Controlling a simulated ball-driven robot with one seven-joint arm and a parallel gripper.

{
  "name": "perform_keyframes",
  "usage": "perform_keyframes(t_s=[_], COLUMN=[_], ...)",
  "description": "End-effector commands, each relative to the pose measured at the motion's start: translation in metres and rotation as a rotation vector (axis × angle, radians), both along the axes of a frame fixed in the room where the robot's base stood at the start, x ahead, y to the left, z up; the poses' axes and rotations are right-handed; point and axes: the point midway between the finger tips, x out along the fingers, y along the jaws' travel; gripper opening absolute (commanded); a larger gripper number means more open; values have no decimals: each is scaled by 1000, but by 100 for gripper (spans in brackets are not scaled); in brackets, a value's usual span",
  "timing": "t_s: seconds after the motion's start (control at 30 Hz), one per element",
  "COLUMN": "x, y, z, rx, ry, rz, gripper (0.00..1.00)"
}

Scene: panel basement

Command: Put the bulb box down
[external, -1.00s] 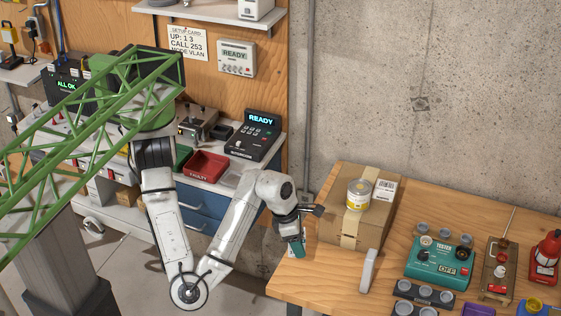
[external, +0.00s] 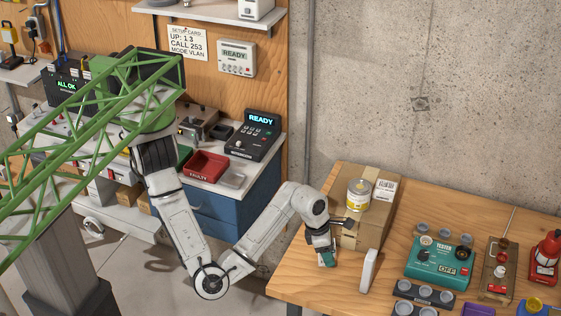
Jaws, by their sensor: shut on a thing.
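The bulb box (external: 326,259), a small teal-and-white box, is in my gripper (external: 324,249), in the external view. My gripper points down and is shut on it, covering its upper part. The box is over the left part of the wooden table (external: 310,285), just left of the large cardboard box. I cannot tell whether its bottom touches the tabletop.
A cardboard box (external: 372,235) with a yellow-and-white can (external: 358,194) on top stands close right of my gripper. A white upright piece (external: 369,270) stands in front of it. A teal tester (external: 440,262) is farther right. The table's front-left corner is bare.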

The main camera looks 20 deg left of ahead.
Motion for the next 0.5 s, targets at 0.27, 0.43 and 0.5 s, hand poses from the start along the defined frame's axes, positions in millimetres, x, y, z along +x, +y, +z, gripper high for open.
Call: perform_keyframes(t_s=[0.27, 0.43, 0.5], x=[0, 0, 0], y=[0, 0, 0], z=[-21, -22, -24], rx=[-1, 0, 0], ry=[-1, 0, 0], rz=[-1, 0, 0], gripper=[23, 23, 23])
